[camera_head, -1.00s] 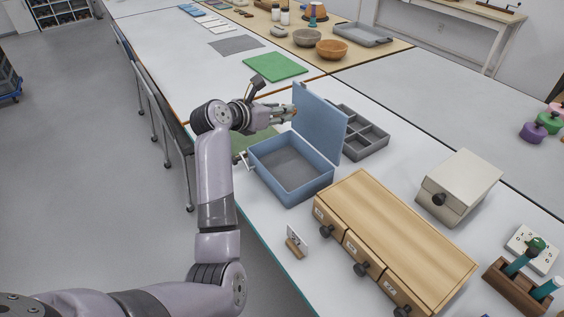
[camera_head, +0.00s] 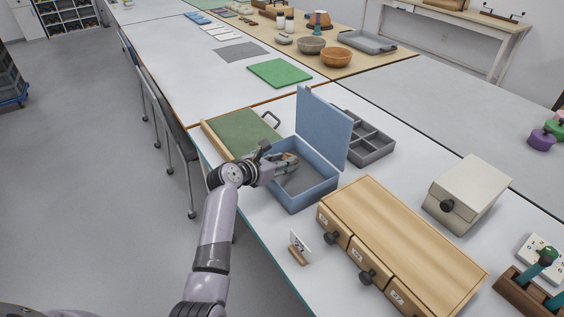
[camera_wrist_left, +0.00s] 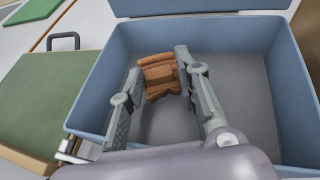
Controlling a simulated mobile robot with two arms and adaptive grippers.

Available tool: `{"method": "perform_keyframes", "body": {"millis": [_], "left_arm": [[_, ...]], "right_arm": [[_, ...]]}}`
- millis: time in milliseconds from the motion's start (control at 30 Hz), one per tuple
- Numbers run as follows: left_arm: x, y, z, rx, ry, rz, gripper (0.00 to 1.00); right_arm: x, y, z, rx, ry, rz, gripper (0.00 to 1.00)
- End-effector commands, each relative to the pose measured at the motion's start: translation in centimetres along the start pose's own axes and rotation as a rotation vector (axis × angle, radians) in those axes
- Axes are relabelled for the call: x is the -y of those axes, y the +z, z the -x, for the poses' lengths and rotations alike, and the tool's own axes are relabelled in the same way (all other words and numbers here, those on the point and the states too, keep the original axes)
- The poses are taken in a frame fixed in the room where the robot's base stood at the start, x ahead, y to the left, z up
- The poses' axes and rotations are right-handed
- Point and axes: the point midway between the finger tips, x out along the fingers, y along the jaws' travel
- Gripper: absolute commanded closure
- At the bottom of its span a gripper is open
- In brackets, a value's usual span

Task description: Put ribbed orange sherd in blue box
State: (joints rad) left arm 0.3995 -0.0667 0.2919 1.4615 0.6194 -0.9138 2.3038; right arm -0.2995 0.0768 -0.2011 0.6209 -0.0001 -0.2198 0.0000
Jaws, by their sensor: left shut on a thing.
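The ribbed orange sherd (camera_wrist_left: 160,76) is held between the fingers of my left gripper (camera_wrist_left: 165,85) in the left wrist view. In the head view the left gripper (camera_head: 288,161) is over the open blue box (camera_head: 318,198), inside its rim, and only a little orange shows at its fingertips. The blue box also fills most of the left wrist view (camera_wrist_left: 285,85). Its lid (camera_head: 325,125) stands up at the back. The sherd appears above the grey box floor; I cannot tell whether it touches it. My right gripper is not in view.
A green board with a handle (camera_head: 240,132) lies left of the box. A grey divided tray (camera_head: 368,150) stands behind the lid. A wooden drawer unit (camera_head: 400,235) is to the right, with a small card stand (camera_head: 298,248) in front.

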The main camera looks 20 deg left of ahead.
Motion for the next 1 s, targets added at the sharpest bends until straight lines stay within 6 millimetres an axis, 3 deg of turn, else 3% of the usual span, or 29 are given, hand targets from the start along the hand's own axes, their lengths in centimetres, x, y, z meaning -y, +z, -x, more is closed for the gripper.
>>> {"method": "perform_keyframes", "body": {"millis": [667, 700, 1000], "left_arm": [[0.0, -1.0, -0.4, 0.001, 0.0, -0.001, 0.98], [0.0, -1.0, -0.4, 0.0, 0.0, -0.001, 0.68], [0.1, -1.1, -0.4, -0.003, -0.001, 0.0, 0.49]], "right_arm": [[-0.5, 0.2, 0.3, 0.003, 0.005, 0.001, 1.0], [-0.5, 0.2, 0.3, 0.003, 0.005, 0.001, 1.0], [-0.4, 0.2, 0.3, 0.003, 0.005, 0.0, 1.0]]}}
